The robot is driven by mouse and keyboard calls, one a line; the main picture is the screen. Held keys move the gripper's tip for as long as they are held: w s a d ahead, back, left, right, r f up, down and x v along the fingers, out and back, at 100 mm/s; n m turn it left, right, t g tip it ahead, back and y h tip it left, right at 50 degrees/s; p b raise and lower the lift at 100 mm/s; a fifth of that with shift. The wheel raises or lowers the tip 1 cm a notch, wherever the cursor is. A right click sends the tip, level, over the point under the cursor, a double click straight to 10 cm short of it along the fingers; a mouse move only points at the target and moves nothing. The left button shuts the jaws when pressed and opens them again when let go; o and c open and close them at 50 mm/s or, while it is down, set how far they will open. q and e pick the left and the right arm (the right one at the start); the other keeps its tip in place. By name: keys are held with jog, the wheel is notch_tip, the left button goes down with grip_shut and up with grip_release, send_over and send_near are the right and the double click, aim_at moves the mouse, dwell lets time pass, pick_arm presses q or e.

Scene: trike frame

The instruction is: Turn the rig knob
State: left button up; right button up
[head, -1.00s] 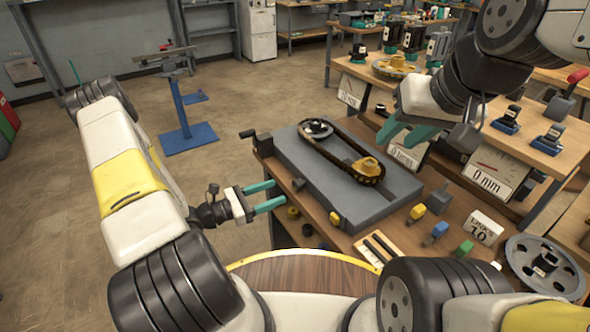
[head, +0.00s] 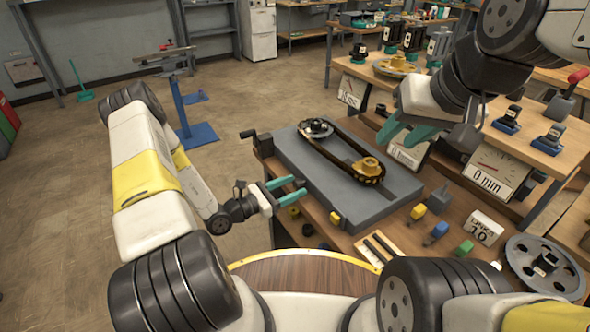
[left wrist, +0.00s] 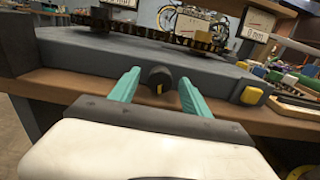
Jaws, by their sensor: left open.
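The rig knob (left wrist: 159,78) is a round black knob with a yellow mark. It sits on the front side of the grey rig plate (head: 375,205). In the left wrist view it lies between the two teal fingertips of my left gripper (head: 298,187), with space showing on both sides. The fingers are open and point at the plate's front face. In the head view the fingers cover most of the knob. My right gripper (head: 408,132) hangs above the plate's far right side, its teal fingers apart and empty.
On the plate a chain (head: 340,152) runs around two sprockets. A crank (head: 249,134) sticks out at the plate's left end. A yellow block (left wrist: 251,96) is on the front face, right of the knob. Small coloured blocks and a wheel (head: 545,265) lie on the wooden bench.

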pick_arm(q)
grip_shut()
jog(key=n, duration=0.5)
jog(key=shift+n, duration=0.3)
grip_release()
jog(key=v, duration=0.8)
